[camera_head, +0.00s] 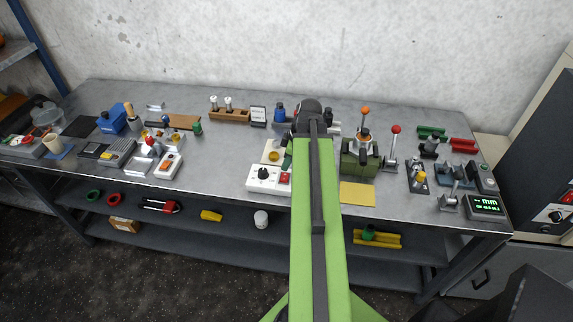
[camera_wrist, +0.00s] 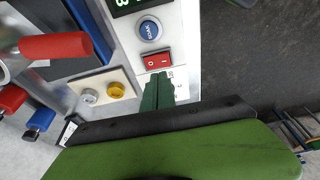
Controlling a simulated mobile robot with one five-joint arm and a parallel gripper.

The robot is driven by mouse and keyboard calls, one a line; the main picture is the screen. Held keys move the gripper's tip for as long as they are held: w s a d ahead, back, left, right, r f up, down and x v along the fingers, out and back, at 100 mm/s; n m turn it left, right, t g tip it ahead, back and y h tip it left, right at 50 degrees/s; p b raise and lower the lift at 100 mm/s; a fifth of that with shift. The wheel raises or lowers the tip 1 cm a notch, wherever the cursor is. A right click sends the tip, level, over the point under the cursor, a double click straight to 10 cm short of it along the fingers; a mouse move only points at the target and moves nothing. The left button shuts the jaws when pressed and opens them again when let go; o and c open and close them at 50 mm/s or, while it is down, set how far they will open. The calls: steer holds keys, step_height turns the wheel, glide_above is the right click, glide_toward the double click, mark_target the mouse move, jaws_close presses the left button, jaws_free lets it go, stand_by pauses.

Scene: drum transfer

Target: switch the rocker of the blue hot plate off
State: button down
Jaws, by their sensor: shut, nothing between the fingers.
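The hot plate has a white control panel (camera_wrist: 180,45) along its front, and a blue body edge (camera_wrist: 92,30) shows beside it in the wrist view. The rocker's tilt is unclear.
A light plate with a yellow button (camera_wrist: 117,89) lies beside the panel. A red-handled lever (camera_wrist: 55,46) stands beyond the blue body. In the head view, a green machine (camera_head: 360,158) and a yellow mat (camera_head: 357,194) are right of my arm.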

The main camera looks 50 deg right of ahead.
steer(key=w+d+p+v, duration=0.1)
steer(key=p+v, duration=0.7)
steer(key=v, duration=0.2)
steer(key=shift+d, duration=0.35)
steer(key=w+a+f+n+b, duration=0.2)
steer(key=w+a, duration=0.2)
steer(key=a, duration=0.4)
steer(key=w+a+f+n+g+b, duration=0.1)
steer(key=w+a+f, duration=0.1)
steer(key=w+a, duration=0.35)
steer(key=w+a+f+n+b, duration=0.2)
steer(key=w+a, duration=0.1)
steer(key=a, duration=0.7)
steer(key=s+a+f+m+g+h+b, duration=0.1)
steer(key=a+f+m+h+b, duration=0.1)
steer(key=a+m, duration=0.9)
steer(key=a+f+b, duration=0.1)
steer(key=a, duration=0.5)
steer(key=shift+m+g, duration=0.3)
steer(key=shift+g, duration=0.1)
